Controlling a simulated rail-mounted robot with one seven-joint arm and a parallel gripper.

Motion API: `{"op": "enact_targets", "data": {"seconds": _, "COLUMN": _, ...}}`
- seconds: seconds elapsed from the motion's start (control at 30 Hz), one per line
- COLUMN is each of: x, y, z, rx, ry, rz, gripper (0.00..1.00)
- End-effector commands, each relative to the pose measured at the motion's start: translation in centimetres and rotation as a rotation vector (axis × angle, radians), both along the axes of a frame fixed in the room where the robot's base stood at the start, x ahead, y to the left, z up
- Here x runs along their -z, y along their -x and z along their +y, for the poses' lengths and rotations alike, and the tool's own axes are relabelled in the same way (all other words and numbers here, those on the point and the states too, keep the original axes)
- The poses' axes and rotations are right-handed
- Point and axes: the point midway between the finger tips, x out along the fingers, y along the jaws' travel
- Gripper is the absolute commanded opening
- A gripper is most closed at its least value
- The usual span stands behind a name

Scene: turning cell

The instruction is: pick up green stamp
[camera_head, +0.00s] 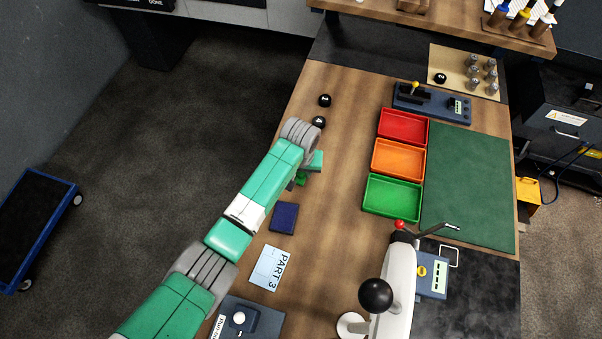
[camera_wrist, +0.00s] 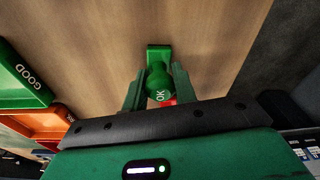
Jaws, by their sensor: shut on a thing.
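The green stamp (camera_wrist: 158,74) is between my gripper's two fingers in the wrist view, with a rounded knob marked OK towards the camera and a rectangular green base beyond it. My gripper (camera_wrist: 158,92) is shut on it. A small red patch (camera_wrist: 168,103) shows close behind the knob. In the head view a bit of green (camera_head: 300,180) shows under my wrist; my arm hides most of the gripper and stamp there. I cannot tell whether the stamp's base touches the table.
The wooden table (camera_head: 345,190) is bare right of my arm. Red (camera_head: 404,126), orange (camera_head: 398,160) and green (camera_head: 392,196) trays stand further right. A dark blue pad (camera_head: 284,217) and a PART 3 card (camera_head: 270,268) lie nearer.

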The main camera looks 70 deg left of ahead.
Motion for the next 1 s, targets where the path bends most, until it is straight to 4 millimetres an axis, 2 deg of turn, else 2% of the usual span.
{"op": "enact_targets", "data": {"seconds": 0.27, "x": -0.5, "y": 0.0, "z": 0.0, "rx": 0.000, "ry": 0.000, "rz": 0.000, "gripper": 0.05}}
{"op": "enact_targets", "data": {"seconds": 0.37, "x": -1.5, "y": -0.1, "z": 0.0, "rx": 0.001, "ry": 0.000, "rz": 0.000, "gripper": 0.05}}
{"op": "enact_targets", "data": {"seconds": 0.53, "x": -4.8, "y": -0.1, "z": -0.1, "rx": 0.001, "ry": 0.001, "rz": 0.000, "gripper": 0.05}}
{"op": "enact_targets", "data": {"seconds": 1.0, "x": -5.8, "y": 7.3, "z": -8.7, "rx": 0.000, "ry": 0.004, "rz": 0.002, "gripper": 0.05}}
